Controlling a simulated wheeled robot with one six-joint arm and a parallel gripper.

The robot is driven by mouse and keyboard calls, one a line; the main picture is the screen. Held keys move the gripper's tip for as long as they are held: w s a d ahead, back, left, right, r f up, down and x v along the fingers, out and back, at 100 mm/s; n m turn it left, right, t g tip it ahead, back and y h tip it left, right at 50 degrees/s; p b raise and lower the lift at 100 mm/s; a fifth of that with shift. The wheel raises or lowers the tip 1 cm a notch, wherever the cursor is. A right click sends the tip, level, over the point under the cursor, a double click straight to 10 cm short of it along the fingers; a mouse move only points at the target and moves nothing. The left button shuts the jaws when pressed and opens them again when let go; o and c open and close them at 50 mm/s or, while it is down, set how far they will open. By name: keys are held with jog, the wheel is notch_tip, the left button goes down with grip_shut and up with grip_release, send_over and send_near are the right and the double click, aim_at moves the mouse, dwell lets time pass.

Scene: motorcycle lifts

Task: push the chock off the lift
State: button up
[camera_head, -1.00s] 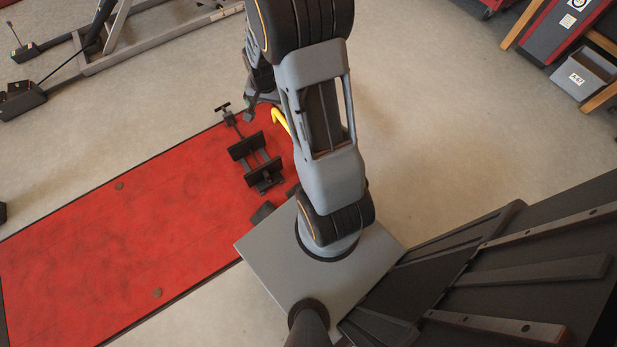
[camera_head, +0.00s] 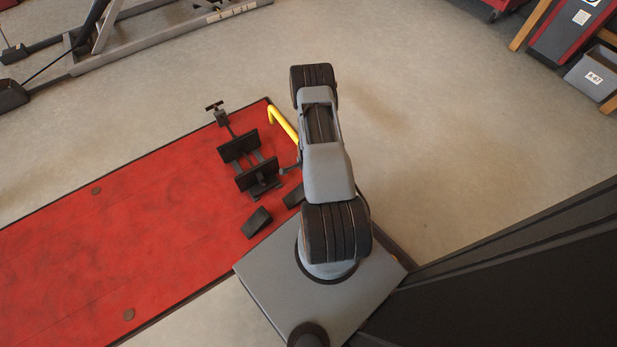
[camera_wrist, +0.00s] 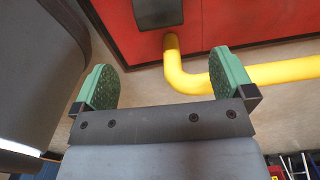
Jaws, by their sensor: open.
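Two dark wedge-shaped chocks lie on the red lift (camera_head: 150,215) near its right end in the head view. One chock (camera_head: 257,222) sits by the lift's front edge, the other (camera_head: 294,197) farther right, partly behind my arm. I cannot tell whether this block is one of the chocks.
A yellow bent bar (camera_head: 283,123) stands at the lift's right end; it also shows in the wrist view (camera_wrist: 195,82), close to the right fingertip. A black wheel clamp (camera_head: 238,148) stands on the deck. Grey floor (camera_head: 440,130) to the right is clear.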

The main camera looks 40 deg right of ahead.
aim_at(298, 195)
dwell(0.3)
notch_tip(298, 195, down, 14)
jog(key=b, duration=0.6)
jog(key=shift+r+b, duration=0.1)
jog(key=shift+b, duration=0.2)
jog(key=c, duration=1.2)
jog(key=shift+c, duration=0.2)
jog(key=shift+s, duration=0.15)
